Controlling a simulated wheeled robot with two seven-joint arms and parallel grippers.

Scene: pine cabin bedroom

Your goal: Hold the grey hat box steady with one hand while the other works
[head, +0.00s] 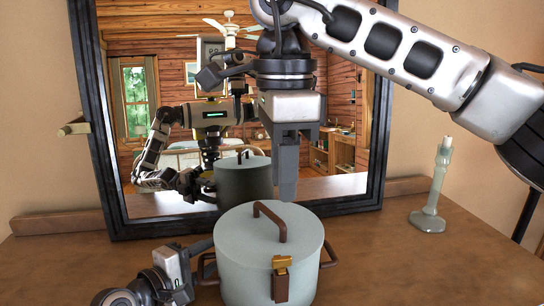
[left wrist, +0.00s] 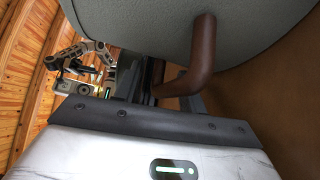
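The grey hat box (head: 262,262) is round and stands upright on the brown wooden top. Its lid (head: 240,228) is on, with a brown arched handle (head: 283,221). A brass latch (head: 281,265) with a brown strap is at the front. My left gripper (head: 207,246) is at the box's left side handle (head: 208,270). In the left wrist view that brown handle (left wrist: 202,55) runs in between the dark fingers, which look closed on it. My right gripper (head: 287,192) points down just above or behind the lid, apart from its handle. Its finger gap is not visible.
A large dark-framed mirror (head: 88,110) leans behind the box and reflects the room, the box and me. A pale green candlestick (head: 430,215) stands at the right. The wooden top (head: 380,268) is clear between box and candlestick.

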